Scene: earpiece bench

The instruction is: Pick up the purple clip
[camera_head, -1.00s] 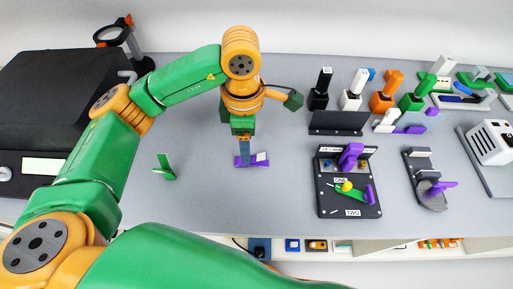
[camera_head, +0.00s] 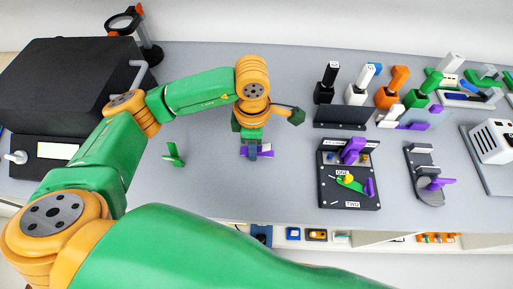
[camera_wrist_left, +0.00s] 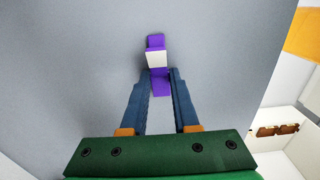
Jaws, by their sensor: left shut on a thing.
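The purple clip (camera_head: 270,154) lies low over the grey bench, left of the black stands, in the head view. My left gripper (camera_head: 252,151) is right above it and partly hides it. In the left wrist view the clip (camera_wrist_left: 156,41), with a white patch on it, runs between my left fingertips (camera_wrist_left: 159,76). The fingers are shut on its near part, and its far end sticks out beyond them. I cannot tell whether it touches the bench. My right gripper is not in view.
A small green clip (camera_head: 174,156) stands on the bench to the left. A black machine (camera_head: 75,80) fills the far left. A black board (camera_head: 330,190) with purple and green parts and a grey stand (camera_head: 425,165) are on the right. Bench around my gripper is clear.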

